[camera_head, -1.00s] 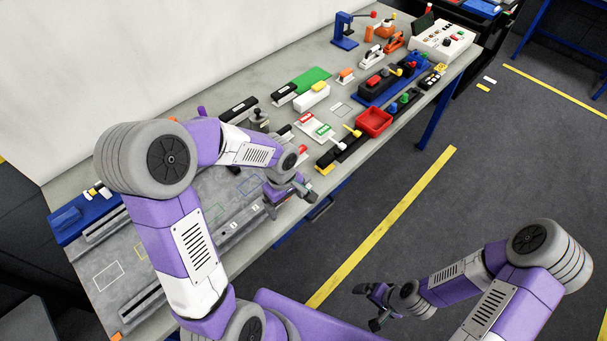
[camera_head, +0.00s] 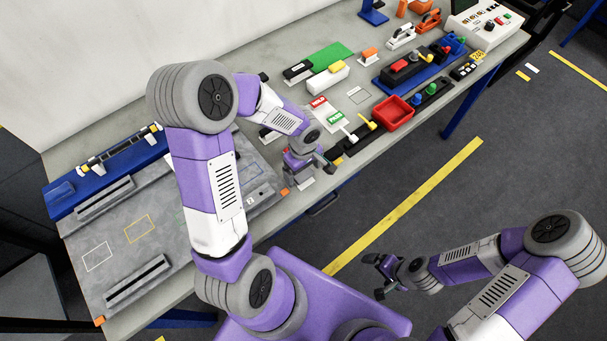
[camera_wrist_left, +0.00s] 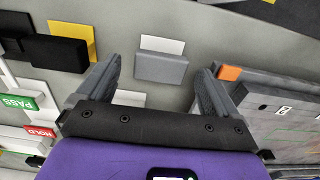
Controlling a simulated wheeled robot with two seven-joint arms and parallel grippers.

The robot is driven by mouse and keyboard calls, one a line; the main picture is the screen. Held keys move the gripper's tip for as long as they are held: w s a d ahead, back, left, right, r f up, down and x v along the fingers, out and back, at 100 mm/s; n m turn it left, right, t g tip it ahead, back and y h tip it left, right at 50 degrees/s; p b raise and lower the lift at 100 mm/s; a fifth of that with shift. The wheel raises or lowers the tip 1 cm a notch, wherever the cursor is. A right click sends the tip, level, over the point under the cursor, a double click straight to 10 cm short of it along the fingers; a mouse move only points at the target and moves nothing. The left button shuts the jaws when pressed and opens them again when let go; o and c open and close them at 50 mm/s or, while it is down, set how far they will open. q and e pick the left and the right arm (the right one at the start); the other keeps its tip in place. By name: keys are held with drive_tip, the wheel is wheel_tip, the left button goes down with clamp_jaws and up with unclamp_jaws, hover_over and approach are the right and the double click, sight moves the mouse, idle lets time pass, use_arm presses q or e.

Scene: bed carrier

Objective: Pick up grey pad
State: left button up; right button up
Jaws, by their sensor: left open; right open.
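The grey pad (camera_wrist_left: 161,68) shows in the left wrist view as a small grey block in front of a white patch on the bench top. My left gripper (camera_wrist_left: 160,76) is open and empty, with one finger on each side of the pad in that picture; I cannot tell the height gap. In the head view my left gripper (camera_head: 310,168) hangs over the bench's front part and largely hides the spot beneath it. My right gripper (camera_head: 376,276) is open and empty, off the bench over the floor.
A grey fixture plate (camera_head: 170,255) with an orange corner (camera_wrist_left: 229,73) lies close beside the left gripper. A black block (camera_wrist_left: 58,52) with a yellow piece stands on the other side. HOLD and PASS labels (camera_head: 326,111) and a red tray (camera_head: 393,114) lie further right.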

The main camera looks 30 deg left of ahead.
use_arm(q)
drive_tip(key=shift+f, duration=0.3)
drive_tip(key=shift+c, duration=0.4)
drive_tip(key=c, duration=0.9)
